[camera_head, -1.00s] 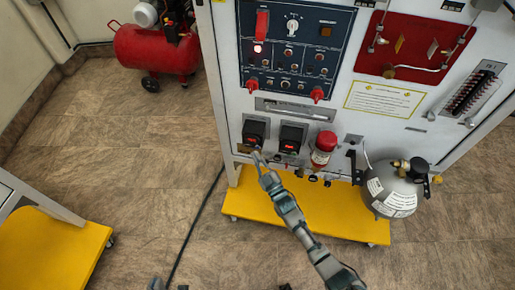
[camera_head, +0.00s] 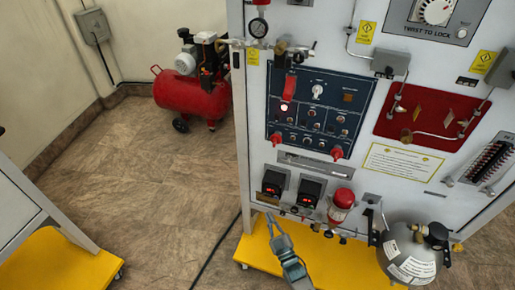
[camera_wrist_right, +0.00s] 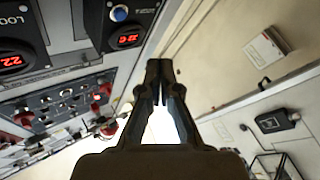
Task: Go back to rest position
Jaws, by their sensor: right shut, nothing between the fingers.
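My right gripper (camera_head: 272,222) is shut and empty. In the head view it is just below the two black display boxes on the oxygen trainer panel (camera_head: 400,180). One black box (camera_head: 273,183) is at the left, the other (camera_head: 308,192) beside it, both with red digits. In the right wrist view the gripper fingers (camera_wrist_right: 158,75) are together with nothing between them. The black display boxes also show there at the top, with the panel at the left. I cannot tell from the head view whether the fingertips touch the panel. My left gripper is not in view.
A red compressor (camera_head: 190,92) stands on the tiled floor at the back left. A yellow base (camera_head: 258,248) runs beneath. Another yellow-based unit (camera_head: 65,262) is at the left.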

